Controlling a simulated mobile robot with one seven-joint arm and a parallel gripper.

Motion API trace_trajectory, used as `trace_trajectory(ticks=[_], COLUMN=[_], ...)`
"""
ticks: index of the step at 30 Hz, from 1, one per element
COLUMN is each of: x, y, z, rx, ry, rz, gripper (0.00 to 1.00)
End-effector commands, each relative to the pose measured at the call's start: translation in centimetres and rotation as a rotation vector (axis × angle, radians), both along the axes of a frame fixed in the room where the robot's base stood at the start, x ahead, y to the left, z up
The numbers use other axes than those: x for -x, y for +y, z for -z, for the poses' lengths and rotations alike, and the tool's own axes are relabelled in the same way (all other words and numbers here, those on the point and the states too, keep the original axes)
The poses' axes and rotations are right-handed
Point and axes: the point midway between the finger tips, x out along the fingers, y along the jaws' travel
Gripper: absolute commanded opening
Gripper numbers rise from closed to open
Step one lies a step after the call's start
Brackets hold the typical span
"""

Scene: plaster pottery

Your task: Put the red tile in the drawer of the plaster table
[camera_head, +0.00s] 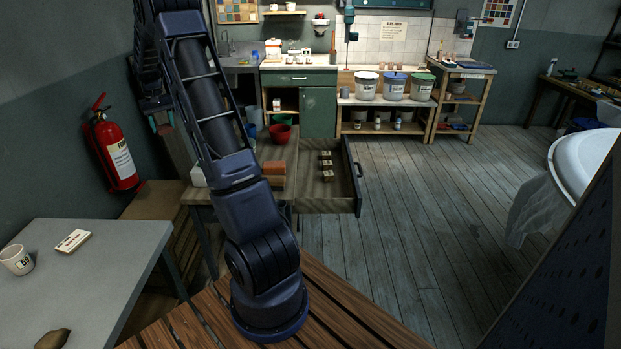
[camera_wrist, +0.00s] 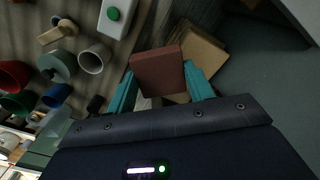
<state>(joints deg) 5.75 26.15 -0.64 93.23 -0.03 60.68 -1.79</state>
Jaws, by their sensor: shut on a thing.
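My gripper (camera_wrist: 158,70) has teal fingers, shut on the sides of the red tile (camera_wrist: 158,72), a brownish-red square slab in the wrist view. In the head view my gripper (camera_head: 162,118) is at the upper left, partly behind my arm, and the tile is hard to make out there. The drawer (camera_head: 355,186) of the plaster table (camera_head: 284,152) stands pulled open to the right of my arm. Several small brown blocks (camera_head: 327,166) lie in a row in it, with bare room around them. My gripper is well left of the drawer.
Orange-brown blocks (camera_head: 273,168) and a red bowl (camera_head: 280,133) are on the plaster table, near my arm. A fire extinguisher (camera_head: 112,150) hangs on the left wall. A grey table (camera_head: 100,240) with a cup (camera_head: 16,259) is at lower left. Floor right of the drawer is clear.

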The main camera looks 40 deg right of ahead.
Motion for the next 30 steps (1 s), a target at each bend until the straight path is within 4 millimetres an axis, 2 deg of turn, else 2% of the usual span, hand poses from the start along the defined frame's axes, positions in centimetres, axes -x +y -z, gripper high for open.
trace_trajectory(ticks=[1,3,14,23,30], x=[0.5,1.2,6.6,13.2,19.7], y=[-2.5,-5.4,-19.6,-30.2,-37.8], z=[0.0,0.0,0.0,0.0,0.0], rx=[0.0,0.0,-0.002,-0.001,-0.002], ry=[0.0,0.0,0.0,-0.001,-0.001], rz=[0.026,0.057,0.209,0.336,0.439], gripper=[0.27,0.27,0.27,0.27,0.27])
